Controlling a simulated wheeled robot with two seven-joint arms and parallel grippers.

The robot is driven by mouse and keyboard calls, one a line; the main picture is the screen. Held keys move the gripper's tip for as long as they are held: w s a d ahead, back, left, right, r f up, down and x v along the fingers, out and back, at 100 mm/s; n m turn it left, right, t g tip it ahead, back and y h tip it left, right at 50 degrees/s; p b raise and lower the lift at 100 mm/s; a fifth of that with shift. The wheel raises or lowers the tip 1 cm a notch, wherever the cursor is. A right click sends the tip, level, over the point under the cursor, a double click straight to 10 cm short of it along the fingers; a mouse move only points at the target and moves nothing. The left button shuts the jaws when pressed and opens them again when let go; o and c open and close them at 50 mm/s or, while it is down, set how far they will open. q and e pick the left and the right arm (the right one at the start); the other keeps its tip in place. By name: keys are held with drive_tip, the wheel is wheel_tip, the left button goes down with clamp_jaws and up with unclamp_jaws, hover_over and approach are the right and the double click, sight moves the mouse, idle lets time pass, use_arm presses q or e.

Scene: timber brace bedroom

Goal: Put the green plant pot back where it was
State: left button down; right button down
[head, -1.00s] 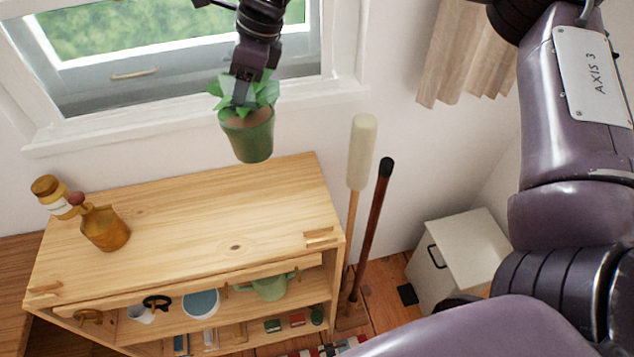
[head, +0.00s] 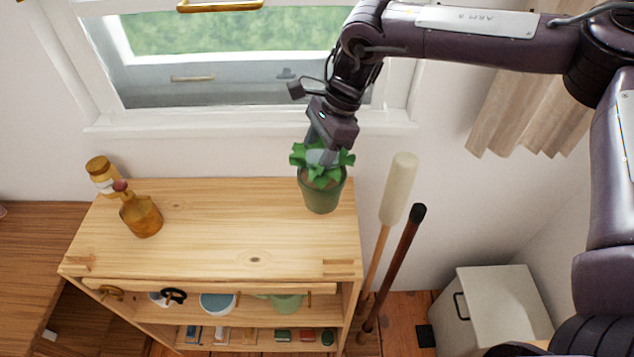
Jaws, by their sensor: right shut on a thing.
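The green plant pot (head: 322,197) holds a leafy green plant and is at the right rear of the wooden shelf unit's top (head: 220,225). It looks upright. I cannot tell whether its base touches the wood or is just above it. My right gripper (head: 322,158) comes down from above among the leaves and is shut on the pot. The leaves partly hide its fingertips. My left gripper is not in view.
An amber bottle (head: 142,216) and a brown-lidded jar (head: 102,176) stand at the top's left. Two long-handled tools, one pale-headed (head: 398,190) and one dark-tipped (head: 400,262), lean at the right. The window (head: 230,70) is behind. The top's middle is clear.

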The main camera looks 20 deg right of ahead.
sight(316, 186)
wheel_tip(316, 186, down, 5)
drive_tip(key=shift+r+p, duration=0.15)
drive_tip(key=shift+p, duration=0.3)
wheel_tip(316, 186, down, 4)
drive_tip(key=shift+r+p, duration=0.15)
drive_tip(key=shift+p, duration=0.45)
drive_tip(key=shift+w+f, duration=0.1)
drive_tip(key=shift+f, duration=0.3)
drive_tip(key=c, duration=0.6)
unclamp_jaws()
drive_tip(key=shift+f, duration=0.15)
drive_tip(key=shift+c, duration=0.2)
